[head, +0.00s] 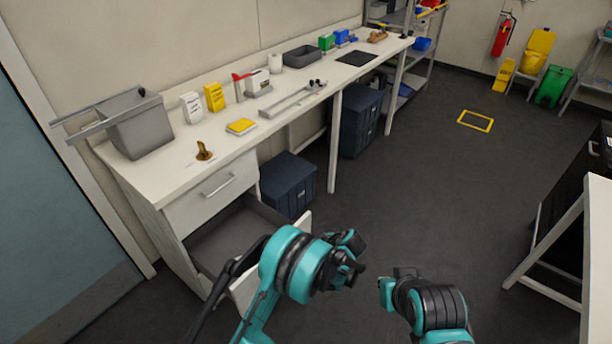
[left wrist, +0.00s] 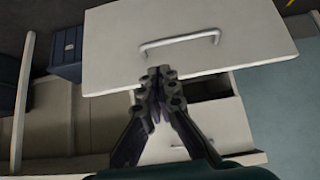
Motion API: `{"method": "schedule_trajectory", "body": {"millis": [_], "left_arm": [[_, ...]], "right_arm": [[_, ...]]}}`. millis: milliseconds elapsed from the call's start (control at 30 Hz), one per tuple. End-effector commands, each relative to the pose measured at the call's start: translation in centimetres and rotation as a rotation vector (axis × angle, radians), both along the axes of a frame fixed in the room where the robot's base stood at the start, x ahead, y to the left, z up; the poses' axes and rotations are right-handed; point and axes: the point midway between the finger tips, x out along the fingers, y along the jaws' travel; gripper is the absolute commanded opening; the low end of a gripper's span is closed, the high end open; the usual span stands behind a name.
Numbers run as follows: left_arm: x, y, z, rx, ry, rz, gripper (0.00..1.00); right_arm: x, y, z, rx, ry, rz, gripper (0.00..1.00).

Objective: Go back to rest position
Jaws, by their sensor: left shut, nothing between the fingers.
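My left gripper (left wrist: 159,73) is shut and empty in the left wrist view. Its fingertips appear over the edge of a white drawer front (left wrist: 115,45) with a metal handle; the fingers hold no handle. In the head view my left arm (head: 298,262) is bent in front of the white bench, and its fingers cannot be clearly made out. My right arm (head: 436,305) is folded at the bottom centre, its gripper out of sight. The lower drawer (head: 215,243) of the bench stands pulled out; the upper drawer (head: 195,207) is closed.
The long white bench (head: 188,172) carries a grey bin (head: 138,125), a yellow box (head: 214,97) and other small items. Navy crates (head: 288,185) stand beneath. A white-topped table (head: 599,235) is at the right. Open dark floor (head: 430,185) lies between.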

Motion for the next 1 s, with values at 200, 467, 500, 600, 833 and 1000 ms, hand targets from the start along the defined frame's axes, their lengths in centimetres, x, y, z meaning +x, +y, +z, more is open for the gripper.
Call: {"method": "schedule_trajectory", "body": {"millis": [200,467,500,600,833,1000], "left_arm": [[0.1,0.5,1.3,-0.005,0.017,-0.017,0.00],[-0.8,4.6,10.8,-0.047,0.133,-0.170,0.00],[-1.3,5.4,12.3,-0.055,0.149,-0.203,0.00],[-2.8,7.5,16.0,-0.075,0.185,-0.282,0.00],[-8.4,11.8,22.9,-0.113,0.228,-0.463,0.00],[-13.5,14.4,26.2,-0.126,0.227,-0.593,0.00]], "right_arm": [[0.0,0.0,0.0,0.000,0.000,0.000,0.00],[0.0,0.0,0.0,0.000,0.000,0.000,0.00],[0.0,0.0,0.0,0.000,0.000,0.000,0.00],[0.0,0.0,0.0,0.000,0.000,0.000,0.00],[0.0,0.0,0.0,0.000,0.000,0.000,0.00],[0.0,0.0,0.0,0.000,0.000,0.000,0.00]]}}
